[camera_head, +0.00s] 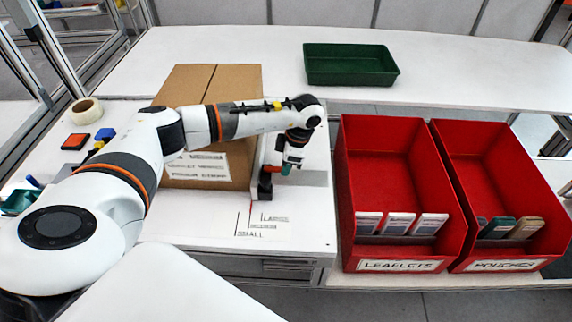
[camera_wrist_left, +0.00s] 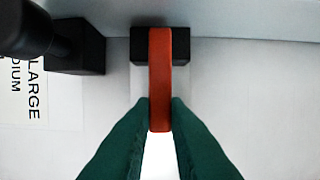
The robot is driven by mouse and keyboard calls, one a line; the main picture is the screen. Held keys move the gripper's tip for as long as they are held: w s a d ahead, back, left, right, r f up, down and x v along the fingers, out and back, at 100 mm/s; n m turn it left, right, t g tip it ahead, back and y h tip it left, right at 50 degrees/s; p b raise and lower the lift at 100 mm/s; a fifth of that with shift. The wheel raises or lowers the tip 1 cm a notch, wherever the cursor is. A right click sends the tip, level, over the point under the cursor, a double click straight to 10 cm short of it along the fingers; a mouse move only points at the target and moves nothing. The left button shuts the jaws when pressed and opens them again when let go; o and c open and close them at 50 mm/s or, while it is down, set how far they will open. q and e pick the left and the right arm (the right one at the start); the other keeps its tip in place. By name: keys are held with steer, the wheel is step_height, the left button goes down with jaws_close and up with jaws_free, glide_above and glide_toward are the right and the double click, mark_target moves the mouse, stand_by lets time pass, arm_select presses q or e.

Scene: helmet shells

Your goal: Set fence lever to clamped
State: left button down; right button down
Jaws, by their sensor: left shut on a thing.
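The fence lever is an orange-red bar (camera_wrist_left: 160,75) that rises from a black block (camera_wrist_left: 180,44) in the left wrist view. My left gripper (camera_wrist_left: 159,115) has its two green fingers on either side of the lever's near end, shut on it. In the head view my left gripper (camera_head: 288,168) points down beside the fence (camera_head: 257,160), a thin pale upright plate along the carton's right side. A bit of the lever (camera_head: 270,168) shows red there. Whether the lever sits at clamped cannot be told. My right gripper is not in view.
A brown carton (camera_head: 210,100) stands left of the fence. Size marks (camera_head: 262,225) are printed on the white table in front. Red bins (camera_head: 384,140) and (camera_head: 480,140) marked leaflets and pouches stand right. A green tray (camera_head: 350,80) is at the back. A tape roll (camera_head: 86,111) lies left.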

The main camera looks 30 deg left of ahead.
arm_select(q)
steer(key=c, duration=1.4)
jaws_free()
steer(key=b+v, duration=0.1)
steer(key=v, duration=1.1)
steer(key=shift+b, duration=0.3)
